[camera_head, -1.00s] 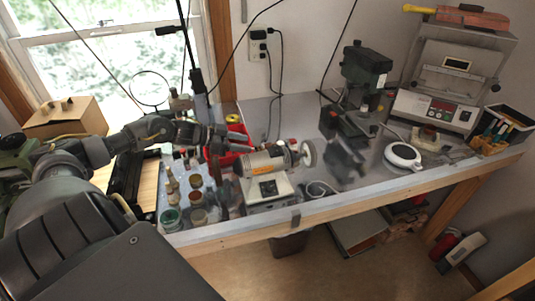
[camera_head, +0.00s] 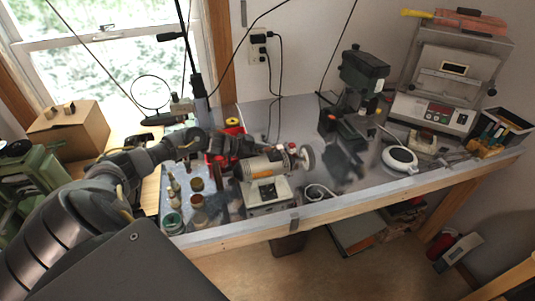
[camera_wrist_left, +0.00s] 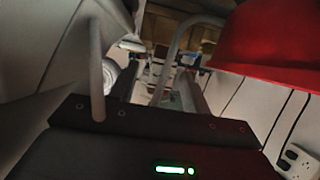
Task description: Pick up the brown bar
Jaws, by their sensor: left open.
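I cannot make out a brown bar for certain in either view. My left arm comes in from the left in the head view, and its gripper (camera_head: 238,147) is over the bench beside a red bin (camera_head: 233,129), behind the grey motor. The fingers are dark and partly lost against the clutter. In the left wrist view the gripper (camera_wrist_left: 136,62) is open, with nothing seen between its fingers. The red bin fills the upper right there (camera_wrist_left: 275,48), close to the gripper. My right gripper is in neither view.
A bench motor with a buffing wheel (camera_head: 307,157) stands just in front of the gripper. Several small jars (camera_head: 197,201) are at the bench's left end. A drill press (camera_head: 362,72) and a white round device (camera_head: 400,159) stand to the right. The window is behind.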

